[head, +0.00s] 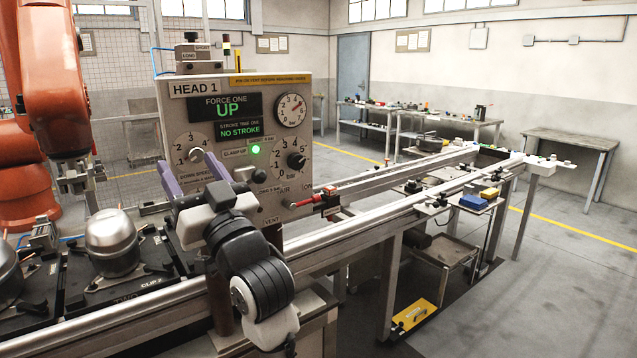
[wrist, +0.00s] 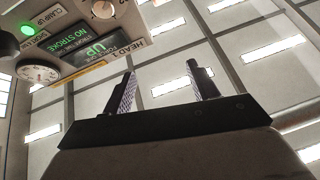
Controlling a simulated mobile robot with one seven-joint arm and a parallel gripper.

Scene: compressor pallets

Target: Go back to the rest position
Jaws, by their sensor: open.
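My gripper (head: 196,174) is raised in front of the control panel (head: 238,150) in the head view, its two purple-padded fingers pointing up and spread apart. Nothing is between the fingers. In the wrist view my gripper (wrist: 162,84) shows two dark fingers apart against the ceiling, with the panel at upper left. The panel reads HEAD 1, FORCE ONE UP and NO STROKE, and a green lamp (head: 255,149) is lit. My arm covers part of the panel's lower left. Whether the gripper touches the panel I cannot tell.
A silver compressor (head: 112,240) sits on a dark pallet at left, below an orange robot arm (head: 45,85). The floor at right is clear.

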